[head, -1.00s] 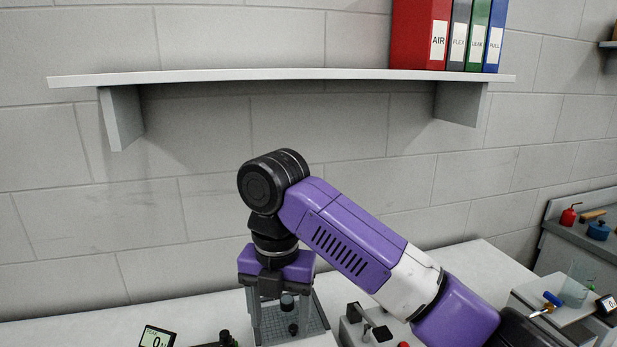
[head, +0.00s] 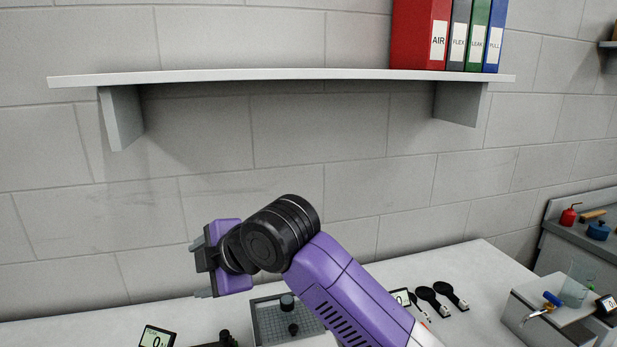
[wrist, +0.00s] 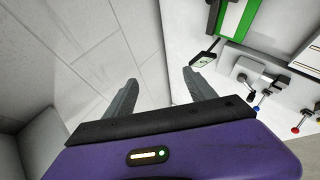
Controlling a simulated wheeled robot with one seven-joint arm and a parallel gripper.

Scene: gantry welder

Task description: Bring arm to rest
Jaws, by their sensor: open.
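My purple and black arm reaches in from the lower right in the head view. My gripper (head: 201,267) is at its left end, turned sideways and pointing left, above the white bench. In the wrist view my gripper (wrist: 157,92) shows two grey fingers spread apart with nothing between them. The fingers touch nothing that I can see.
A grey perforated plate (head: 270,322) with dark knobs lies on the white bench (head: 480,262) below my arm. A small display (head: 157,337) is at lower left. Black paddle-shaped tools (head: 430,299) lie right of my arm. A wall shelf (head: 280,75) with binders (head: 421,35) is above.

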